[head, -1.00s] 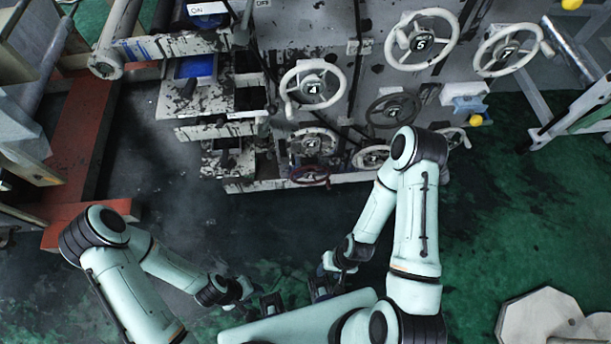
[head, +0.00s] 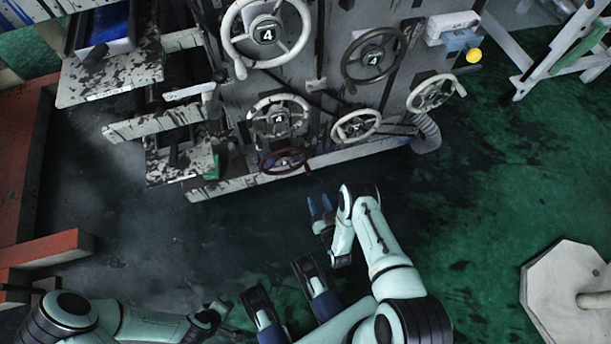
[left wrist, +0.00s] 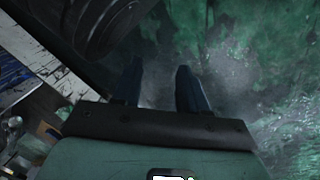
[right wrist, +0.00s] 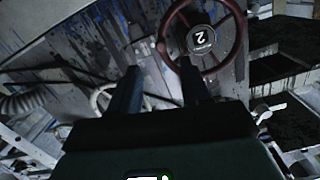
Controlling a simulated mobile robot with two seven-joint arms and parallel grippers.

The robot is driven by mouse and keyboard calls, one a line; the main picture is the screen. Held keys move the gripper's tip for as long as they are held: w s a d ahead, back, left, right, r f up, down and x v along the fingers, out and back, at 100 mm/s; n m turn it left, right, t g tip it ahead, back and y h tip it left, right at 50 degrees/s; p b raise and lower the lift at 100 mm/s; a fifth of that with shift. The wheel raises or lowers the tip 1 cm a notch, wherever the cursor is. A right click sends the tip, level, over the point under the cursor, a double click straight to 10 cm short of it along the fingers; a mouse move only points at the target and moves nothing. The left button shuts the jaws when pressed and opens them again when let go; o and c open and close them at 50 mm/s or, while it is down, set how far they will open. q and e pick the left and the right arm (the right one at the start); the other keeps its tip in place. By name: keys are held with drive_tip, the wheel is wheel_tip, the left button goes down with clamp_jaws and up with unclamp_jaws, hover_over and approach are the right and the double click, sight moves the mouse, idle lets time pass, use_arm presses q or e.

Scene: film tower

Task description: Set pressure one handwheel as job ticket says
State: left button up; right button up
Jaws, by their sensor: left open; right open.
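Which wheel is pressure one I cannot tell, and no job ticket is readable. In the head view a low dark red handwheel (head: 284,161) sits near the panel's bottom; the right wrist view shows a dark red wheel marked 2 (right wrist: 203,42). White handwheels (head: 279,118) (head: 356,125) (head: 436,93) and a dark one (head: 374,55) are around it. A large white wheel marked 4 (head: 267,34) is above. My right gripper (head: 321,203) is open and empty, below the panel, apart from the wheels. My left gripper (left wrist: 158,68) is open and empty over the floor.
Drawers and trays (head: 130,85) jut out left of the wheels. A red beam (head: 50,249) lies at left. A pale octagonal base (head: 565,295) stands lower right. Green floor between is clear.

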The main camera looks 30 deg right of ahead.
sight(308, 169)
drive_tip(key=shift+t+h, duration=0.3)
drive_tip(key=shift+t, duration=0.1)
drive_tip(key=b+x, duration=0.4)
drive_tip(key=x, duration=0.8)
use_arm(q)
drive_tip(key=s+a+f+g, duration=0.1)
drive_tip(key=s+f+g, duration=0.2)
drive_tip(key=s+f, duration=0.3)
drive_tip(key=shift+s+a+f+n+b, duration=0.2)
drive_tip(key=shift+s+n+b, duration=0.15)
drive_tip(key=shift+s, duration=0.75)
use_arm(e)
drive_tip(key=shift+x, duration=0.75)
drive_tip(key=shift+c, duration=0.3)
clamp_jaws()
